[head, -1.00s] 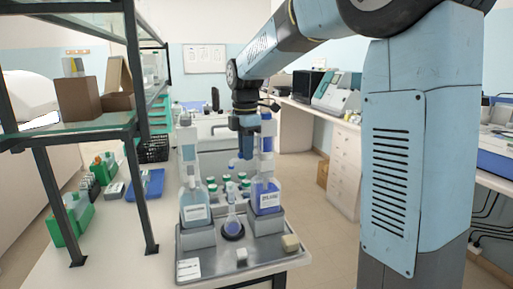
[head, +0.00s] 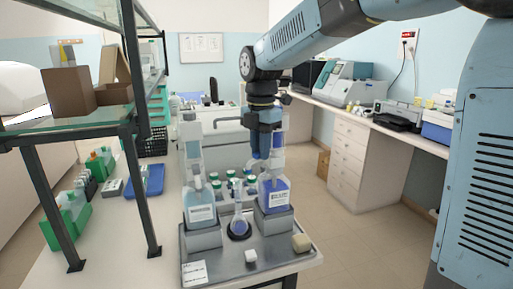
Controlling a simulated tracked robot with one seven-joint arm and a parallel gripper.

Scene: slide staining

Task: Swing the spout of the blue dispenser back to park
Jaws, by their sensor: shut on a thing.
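The blue dispenser (head: 274,193), a bottle of violet-blue liquid with a white label, stands on a grey block on the right side of the metal tray (head: 222,262). My gripper (head: 262,154) points down in front of its tall pump head. It is shut at the height of the spout, apparently on the spout, which the fingers mostly hide. A second dispenser (head: 201,209) with paler blue liquid stands on the left block. A small flask (head: 239,224) with blue liquid stands between the two, below and left of my gripper.
Several green-capped bottles (head: 233,184) stand behind the flask. A white cube (head: 251,256), a beige block (head: 301,243) and a white card (head: 194,273) lie on the tray front. A glass shelf with a dark post (head: 140,190) rises at the left. Open floor lies right.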

